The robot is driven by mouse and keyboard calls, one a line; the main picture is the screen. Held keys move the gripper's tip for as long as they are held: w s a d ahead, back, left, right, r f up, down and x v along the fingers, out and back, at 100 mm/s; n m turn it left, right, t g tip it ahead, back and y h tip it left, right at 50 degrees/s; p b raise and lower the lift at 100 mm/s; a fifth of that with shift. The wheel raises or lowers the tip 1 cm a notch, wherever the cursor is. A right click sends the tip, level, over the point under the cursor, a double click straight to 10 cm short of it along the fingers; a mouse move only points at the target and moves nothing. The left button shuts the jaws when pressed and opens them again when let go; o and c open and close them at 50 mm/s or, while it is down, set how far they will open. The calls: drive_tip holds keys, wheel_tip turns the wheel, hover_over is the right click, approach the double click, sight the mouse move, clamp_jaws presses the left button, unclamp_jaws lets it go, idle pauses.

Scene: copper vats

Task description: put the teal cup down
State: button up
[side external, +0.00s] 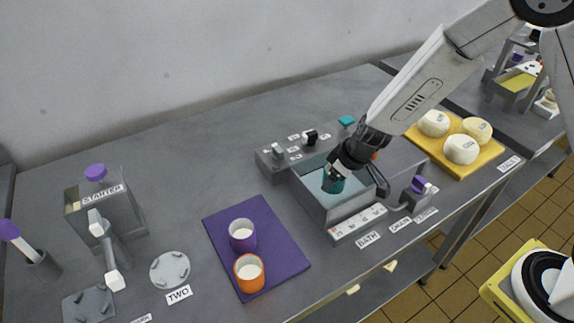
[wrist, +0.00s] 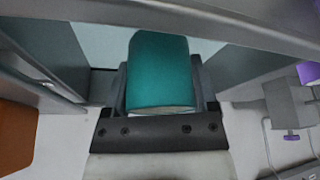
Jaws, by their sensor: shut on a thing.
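The teal cup (side external: 332,184) is in my gripper (side external: 350,178), inside the open grey box labelled BATH (side external: 343,212). In the wrist view the teal cup (wrist: 160,72) sits between the two fingers of my gripper (wrist: 160,95), which are shut on it. The bath holds a pale blue liquid or floor, seen around the cup. Whether the cup's base touches the bottom of the bath is hidden.
A purple mat (side external: 279,250) to the left bears a purple cup (side external: 242,235) and an orange cup (side external: 249,272). A yellow board (side external: 464,171) with pale round pieces lies to the right. The bath's walls stand close around my gripper. The table's back left is clear.

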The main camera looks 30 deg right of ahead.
drive_tip(key=shift+f, duration=0.6)
idle(0.5)
drive_tip(key=o, duration=1.3)
drive_tip(key=shift+r, duration=0.5)
drive_tip(key=shift+s+r, duration=0.1)
drive_tip(key=shift+r, duration=0.35)
drive_tip(key=shift+v, duration=5.65)
drive_tip(key=shift+s+d, duration=0.1)
